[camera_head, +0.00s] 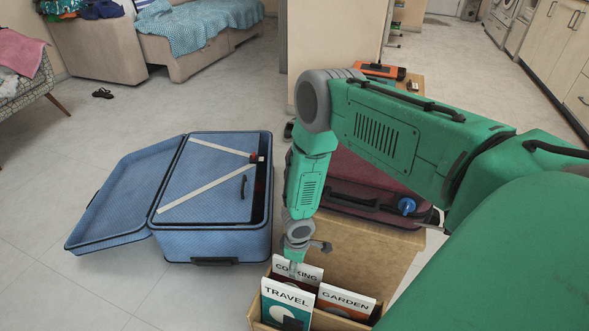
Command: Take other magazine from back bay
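A wooden magazine holder (256,322) stands at the bottom centre, cut off by the picture's lower edge. In it stand a COOKING magazine (312,273) at the back, a TRAVEL magazine (286,300) at the front left and a GARDEN magazine (346,299) at the right. A dark red strip shows between them. My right gripper (297,260) points down at the COOKING magazine and overlaps its top in the picture. I cannot tell whether it touches it, or whether its fingers are open or shut. My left gripper is out of view.
An open blue suitcase (212,240) lies on the floor to the left. Behind my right arm, a closed dark red suitcase (344,180) rests on a wooden cabinet (360,262). A sofa (190,60) stands at the back left. Floor at the lower left is clear.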

